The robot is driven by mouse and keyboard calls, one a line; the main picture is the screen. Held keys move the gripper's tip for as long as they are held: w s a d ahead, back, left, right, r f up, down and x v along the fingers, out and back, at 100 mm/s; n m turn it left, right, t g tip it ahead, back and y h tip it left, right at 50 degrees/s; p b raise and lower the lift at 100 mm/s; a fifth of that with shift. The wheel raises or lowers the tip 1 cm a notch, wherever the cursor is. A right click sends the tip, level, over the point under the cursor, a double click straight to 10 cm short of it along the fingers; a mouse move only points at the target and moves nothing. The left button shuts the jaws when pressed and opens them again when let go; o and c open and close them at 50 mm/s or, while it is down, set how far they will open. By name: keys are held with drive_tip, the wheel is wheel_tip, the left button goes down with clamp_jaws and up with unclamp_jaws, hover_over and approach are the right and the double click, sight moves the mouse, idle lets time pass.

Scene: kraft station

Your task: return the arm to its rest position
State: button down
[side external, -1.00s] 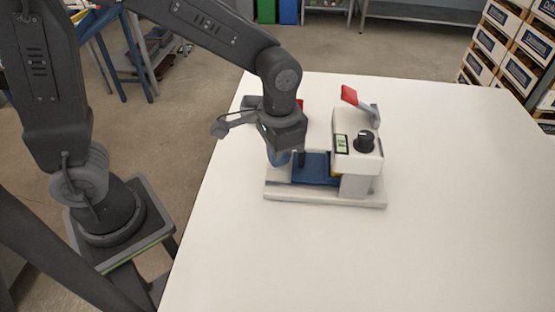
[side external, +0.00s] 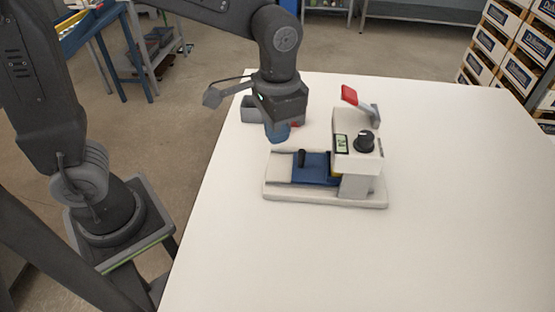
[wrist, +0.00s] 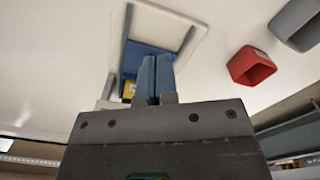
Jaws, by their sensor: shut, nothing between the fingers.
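My gripper (side external: 278,136) hangs over the left part of the white table (side external: 440,170), above and behind the left end of a white machine (side external: 325,196). Its blue fingers are together with nothing between them, as the wrist view (wrist: 156,72) also shows. The machine has a blue sliding bed (side external: 312,167) with a black handle, a dark knob (side external: 364,141), a small green display and a raised red-tipped lever (side external: 349,95). The gripper looks apart from the machine.
A grey bin (side external: 248,110) stands behind my gripper near the table's left edge. A red bin (wrist: 250,66) sits beside a grey one (wrist: 298,22) in the wrist view. The table's right and front are clear. Shelves of boxes (side external: 515,60) stand beyond the table.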

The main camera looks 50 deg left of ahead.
drive_tip(key=shift+r, duration=0.55)
drive_tip(key=s+a+r+n+t, duration=0.3)
drive_tip(key=s+a+r+t, duration=0.1)
drive_tip(key=s+a, duration=0.5)
drive_tip(key=shift+s+a+t, duration=0.35)
drive_tip(key=shift+s+t, duration=0.35)
drive_tip(key=shift+t, duration=0.1)
